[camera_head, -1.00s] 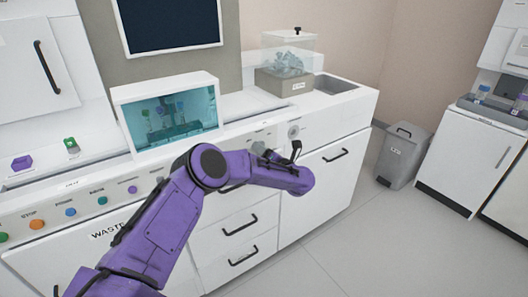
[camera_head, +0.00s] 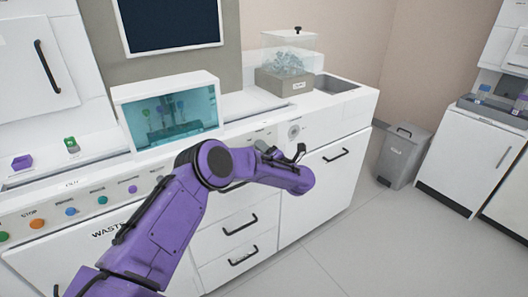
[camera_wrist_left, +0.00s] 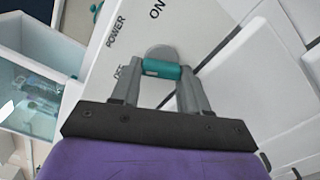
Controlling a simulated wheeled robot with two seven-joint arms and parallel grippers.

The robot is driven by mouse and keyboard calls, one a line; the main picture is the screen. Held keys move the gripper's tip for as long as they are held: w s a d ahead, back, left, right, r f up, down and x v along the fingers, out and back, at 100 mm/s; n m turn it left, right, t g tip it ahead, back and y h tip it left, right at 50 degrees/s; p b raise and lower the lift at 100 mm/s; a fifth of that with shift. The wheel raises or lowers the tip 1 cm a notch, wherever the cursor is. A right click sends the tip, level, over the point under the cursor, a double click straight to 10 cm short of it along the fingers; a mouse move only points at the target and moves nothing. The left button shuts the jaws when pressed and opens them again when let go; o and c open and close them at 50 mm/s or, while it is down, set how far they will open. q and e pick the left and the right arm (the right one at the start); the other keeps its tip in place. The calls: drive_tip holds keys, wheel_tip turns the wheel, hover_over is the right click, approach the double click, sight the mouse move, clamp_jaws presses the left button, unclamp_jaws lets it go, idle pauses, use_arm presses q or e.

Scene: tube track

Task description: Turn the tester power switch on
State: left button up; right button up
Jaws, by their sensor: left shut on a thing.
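The tester power switch shows in the left wrist view as a teal handle (camera_wrist_left: 160,70) in front of a round grey base. The panel around it reads POWER and ON above, and a partly hidden OFF to the left. My left gripper (camera_wrist_left: 162,78) is shut on the teal handle, with a finger at each end of it. In the head view my left gripper (camera_head: 285,153) is at the front panel of the white counter, and my purple arm and the gripper hide the switch there. My right gripper is not in view.
A glass-fronted tester box (camera_head: 168,112) stands on the counter, left of the gripper. Coloured buttons (camera_head: 70,211) line the panel further left. Drawers with black handles (camera_head: 240,225) lie below. A grey bin (camera_head: 403,155) stands right, with open floor before it.

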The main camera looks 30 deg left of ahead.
use_arm(q)
drive_tip(key=m, duration=0.4)
drive_tip(key=m+p, duration=0.1)
drive_tip(key=m, duration=0.8)
drive_tip(key=shift+r+m, duration=0.3)
drive_tip(key=shift+m, duration=0.1)
idle(0.4)
drive_tip(key=o, duration=0.8)
drive_tip(key=shift+d, duration=0.1)
drive_tip(key=v, duration=1)
drive_tip(key=shift+d+b, duration=0.2)
drive_tip(key=shift+b, duration=0.15)
